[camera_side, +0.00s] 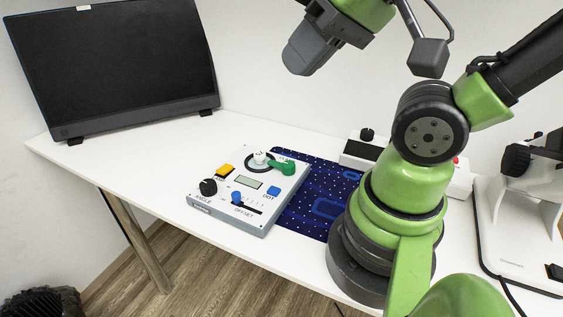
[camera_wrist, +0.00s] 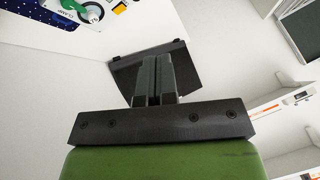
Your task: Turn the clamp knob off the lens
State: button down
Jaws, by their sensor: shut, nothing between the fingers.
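The control panel (camera_side: 222,213) lies on the white table, light grey with a small display. A green clamp knob (camera_side: 287,168) sits near its far right corner, its arm reaching to the right edge of a dark ring, likely the lens (camera_side: 249,166), with a white piece (camera_side: 260,157) standing at it. I cannot tell how far the green part covers the ring. In the wrist view the clamp knob (camera_wrist: 87,3) and lens (camera_wrist: 90,19) are partly cut off at the top left. My gripper (camera_side: 297,64) is high above the table, well clear of the panel, shut and empty; its fingers (camera_wrist: 153,78) meet.
The panel also carries a black dial (camera_side: 208,187), a yellow button (camera_side: 224,170), a blue slider (camera_side: 237,197) and a blue button (camera_side: 273,191). A dark blue mat (camera_side: 300,213) lies beside it. A monitor (camera_side: 115,65) stands at back left. A white box (camera_side: 355,150) and a microscope-like stand (camera_side: 520,235) are right.

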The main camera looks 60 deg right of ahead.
jog(key=w+d+f+n+g, duration=0.2)
jog(key=w+d+g, duration=0.1)
jog(key=w+d, duration=0.35)
jog(key=n+y, duration=0.2)
send_over(275, 160)
jog(key=s+d, duration=0.2)
jog(key=d, duration=0.2)
notch_tip(275, 160, down, 10)
jog(key=s+d+f+n+y, duration=0.1)
jog(key=s+d+f+y, duration=0.15)
jog(key=d+f, duration=0.45)
jog(key=shift+h, duration=0.35)
jog(key=x, duration=0.9)
jog(key=shift+a+f, duration=0.1)
jog(key=shift+a, duration=0.4)
jog(key=a, duration=0.3)
jog(key=shift+w+f, duration=0.15)
jog(key=shift+f, duration=0.1)
jog(key=shift+a, duration=0.65)
